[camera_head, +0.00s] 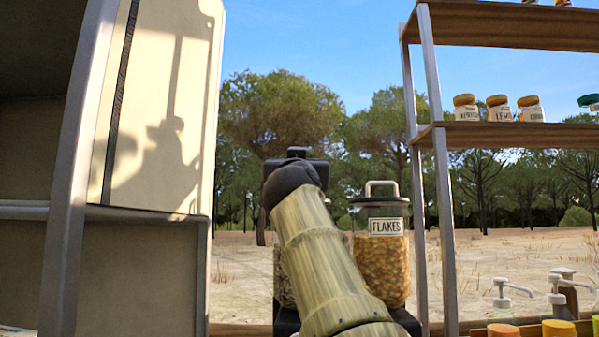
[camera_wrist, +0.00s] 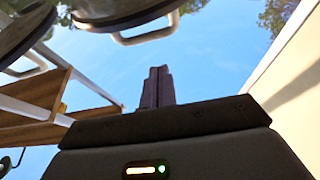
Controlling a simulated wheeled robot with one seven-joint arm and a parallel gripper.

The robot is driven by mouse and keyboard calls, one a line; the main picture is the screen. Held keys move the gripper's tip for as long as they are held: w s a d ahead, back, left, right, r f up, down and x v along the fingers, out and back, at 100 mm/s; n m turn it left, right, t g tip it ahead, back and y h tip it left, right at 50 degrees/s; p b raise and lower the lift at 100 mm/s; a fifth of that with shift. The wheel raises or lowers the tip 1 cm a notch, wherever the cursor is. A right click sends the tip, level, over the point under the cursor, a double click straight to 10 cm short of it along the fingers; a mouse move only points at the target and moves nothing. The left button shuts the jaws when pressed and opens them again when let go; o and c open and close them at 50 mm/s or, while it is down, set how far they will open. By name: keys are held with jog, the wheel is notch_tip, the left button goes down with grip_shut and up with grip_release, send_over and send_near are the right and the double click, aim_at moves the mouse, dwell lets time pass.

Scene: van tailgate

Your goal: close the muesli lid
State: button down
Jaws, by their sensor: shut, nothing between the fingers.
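My gripper (camera_wrist: 160,72) shows in the wrist view with its dark fingers together and nothing between them. In the head view my forearm and wrist cover its fingertips. A clear jar (camera_head: 283,275) with grainy contents is mostly hidden behind my arm; it is probably the muesli jar, though no label shows. Its top is hidden in the head view. The wrist view appears upside down and shows a dark round lid (camera_wrist: 112,10) with a metal handle, apart from my fingertips. It is probably the muesli lid; whether it is seated cannot be told.
A jar labelled FLAKES (camera_head: 383,262), lid on, stands close on the right. A second dark lid (camera_wrist: 25,38) at left in the wrist view is probably its lid. A shelf rack (camera_head: 440,170), pump bottles (camera_head: 558,300) and a van panel (camera_head: 150,110) flank the jars.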

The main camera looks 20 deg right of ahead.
jog(key=b+v, duration=0.4)
jog(key=v, duration=0.3)
jog(key=shift+w+f, duration=0.15)
jog(key=shift+f, duration=0.15)
dwell(0.3)
